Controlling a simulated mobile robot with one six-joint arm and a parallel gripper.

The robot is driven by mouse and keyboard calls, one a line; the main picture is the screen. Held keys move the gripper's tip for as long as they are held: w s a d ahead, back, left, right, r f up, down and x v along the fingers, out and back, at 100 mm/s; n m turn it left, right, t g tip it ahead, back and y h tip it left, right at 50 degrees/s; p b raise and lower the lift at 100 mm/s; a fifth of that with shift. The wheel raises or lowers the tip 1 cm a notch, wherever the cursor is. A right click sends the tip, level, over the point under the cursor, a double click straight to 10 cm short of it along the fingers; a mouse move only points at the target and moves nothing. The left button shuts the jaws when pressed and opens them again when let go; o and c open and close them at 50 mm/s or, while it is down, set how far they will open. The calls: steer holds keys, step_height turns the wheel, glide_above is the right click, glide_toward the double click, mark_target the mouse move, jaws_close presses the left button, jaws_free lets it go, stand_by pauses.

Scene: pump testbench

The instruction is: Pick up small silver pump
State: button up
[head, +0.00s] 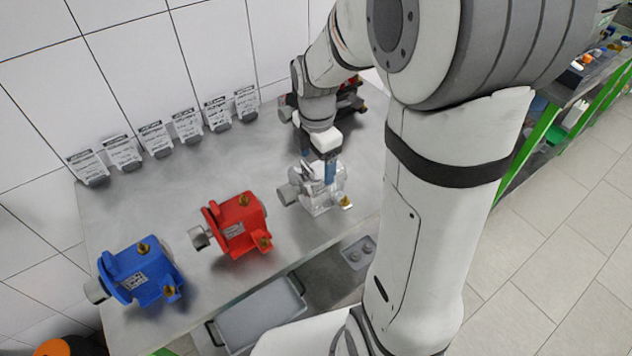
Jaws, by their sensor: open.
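The small silver pump (318,194) stands on the grey metal table (190,262), to the right of the red pump. It has a brass fitting at its front right and a round grey end at its left. My gripper (330,174) points down just over the silver pump, at its upper right part. The gripper is open. Its fingertips overlap the pump in this view, and I cannot tell whether they touch it.
A red pump (238,224) and a blue pump (140,273) stand to the left on the table. A dark and red pump (348,100) is behind my wrist. Several label cards (155,138) stand along the wall. A grey tray (262,314) lies below the table's front edge.

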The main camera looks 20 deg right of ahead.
mark_target(315, 188)
steer(key=shift+f, duration=2)
steer(key=shift+c, duration=0.6)
steer(key=shift+w+r, duration=0.1)
steer(key=c, duration=1.6)
